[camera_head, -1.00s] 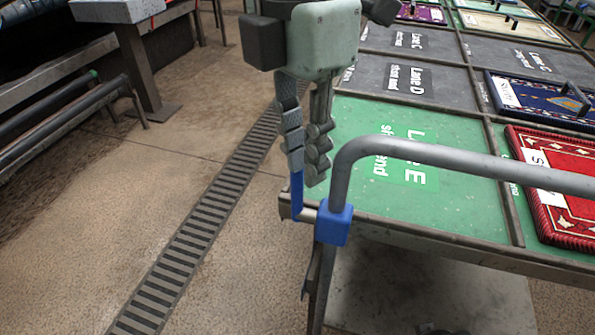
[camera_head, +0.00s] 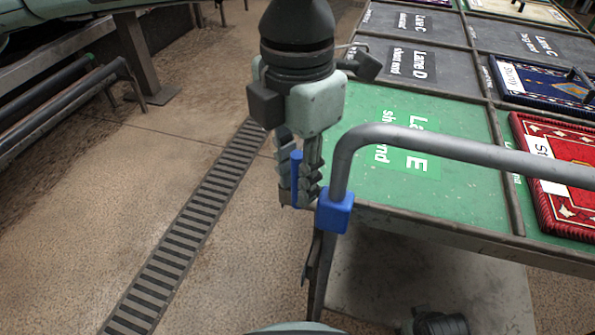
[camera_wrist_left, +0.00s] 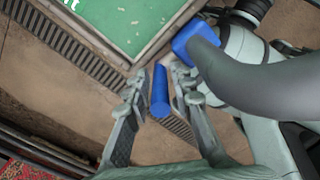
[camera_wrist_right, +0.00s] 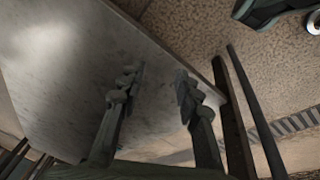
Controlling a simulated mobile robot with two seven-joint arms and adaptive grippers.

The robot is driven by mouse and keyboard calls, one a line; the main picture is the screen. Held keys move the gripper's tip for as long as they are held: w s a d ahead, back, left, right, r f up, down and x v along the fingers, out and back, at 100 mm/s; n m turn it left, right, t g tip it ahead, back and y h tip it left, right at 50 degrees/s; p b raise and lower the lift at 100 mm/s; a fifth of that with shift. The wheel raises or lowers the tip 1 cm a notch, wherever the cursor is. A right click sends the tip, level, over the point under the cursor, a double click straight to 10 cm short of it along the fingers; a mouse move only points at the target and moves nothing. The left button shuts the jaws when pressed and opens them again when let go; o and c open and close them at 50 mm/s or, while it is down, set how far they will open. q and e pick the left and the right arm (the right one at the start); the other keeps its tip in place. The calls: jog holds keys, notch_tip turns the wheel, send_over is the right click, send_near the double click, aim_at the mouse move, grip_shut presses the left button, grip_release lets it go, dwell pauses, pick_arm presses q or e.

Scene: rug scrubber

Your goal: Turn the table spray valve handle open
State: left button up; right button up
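The table spray valve has a blue block (camera_head: 335,211) at the lower end of a grey bent pipe (camera_head: 400,137), by the table's near left corner. Its blue handle (camera_head: 296,180) stands upright just left of the block. My left gripper (camera_head: 300,188) points down with its fingers on either side of the handle. In the left wrist view the handle (camera_wrist_left: 160,92) lies between the parted fingers, with narrow gaps beside it. My right gripper (camera_wrist_right: 160,88) is open and empty, with a pale grey panel in front of it in the right wrist view.
The table (camera_head: 450,229) has green and grey lanes. A red rug (camera_head: 560,180) and a blue rug (camera_head: 540,85) lie at right. A floor drain grate (camera_head: 190,240) runs along the open floor at left. A rack of dark rails (camera_head: 60,105) stands farther left.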

pick_arm(q)
grip_shut()
